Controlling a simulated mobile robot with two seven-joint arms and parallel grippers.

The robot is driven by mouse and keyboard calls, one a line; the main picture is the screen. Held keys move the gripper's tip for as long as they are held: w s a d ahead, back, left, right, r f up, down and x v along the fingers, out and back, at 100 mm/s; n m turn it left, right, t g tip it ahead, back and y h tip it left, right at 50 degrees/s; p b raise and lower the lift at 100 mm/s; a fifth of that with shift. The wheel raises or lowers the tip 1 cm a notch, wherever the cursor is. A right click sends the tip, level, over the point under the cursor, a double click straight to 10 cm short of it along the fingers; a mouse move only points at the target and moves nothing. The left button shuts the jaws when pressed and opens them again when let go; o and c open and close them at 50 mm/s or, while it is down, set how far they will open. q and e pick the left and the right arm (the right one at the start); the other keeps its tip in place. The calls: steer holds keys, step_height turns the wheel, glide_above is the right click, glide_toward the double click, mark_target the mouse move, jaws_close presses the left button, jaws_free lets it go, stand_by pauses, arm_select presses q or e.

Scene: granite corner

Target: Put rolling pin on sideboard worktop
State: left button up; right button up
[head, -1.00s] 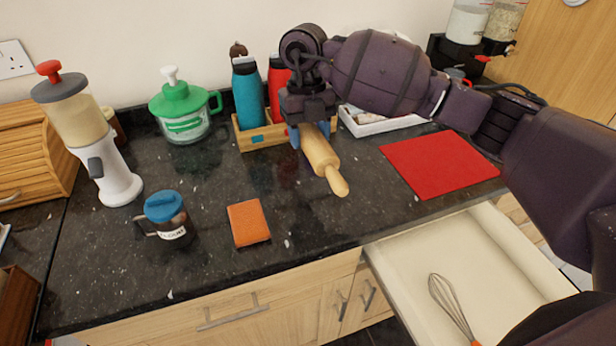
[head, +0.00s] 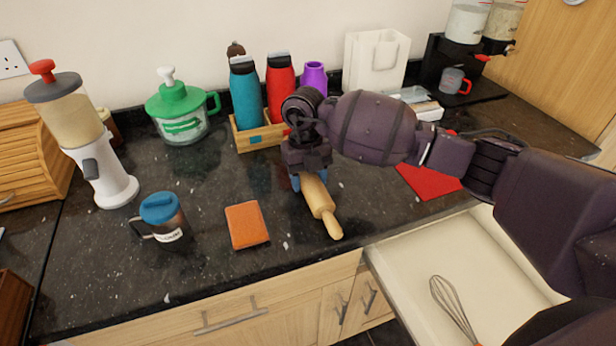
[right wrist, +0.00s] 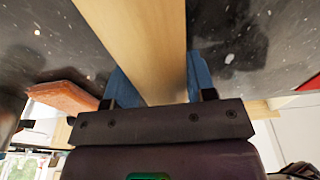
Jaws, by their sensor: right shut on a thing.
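The wooden rolling pin (head: 320,203) is in my right gripper (head: 310,180), over the dark speckled sideboard worktop (head: 200,270). The gripper points down and its blue fingers are shut on the pin's body. One pin handle points toward the worktop's front edge. Whether the pin touches the worktop I cannot tell. In the right wrist view the pin (right wrist: 140,45) runs between the two blue fingers, with the worktop (right wrist: 235,40) close behind it. My left gripper is not in view.
An orange sponge-like block (head: 246,225) and a mug with a blue lid (head: 162,215) stand left of the pin. A bottle caddy (head: 258,138) is behind. A red mat (head: 428,182) lies right. An open drawer (head: 400,285) with a whisk (head: 452,305) juts out in front.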

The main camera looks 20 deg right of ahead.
steer(key=shift+r, duration=0.1)
steer(key=o, duration=1.1)
steer(key=r, duration=0.4)
steer(key=w+r, duration=0.1)
steer(key=r, duration=0.7)
steer(key=shift+w+p, duration=0.3)
steer(key=shift+w, duration=0.1)
steer(key=shift+s+f, duration=0.1)
steer(key=shift+f, duration=0.05)
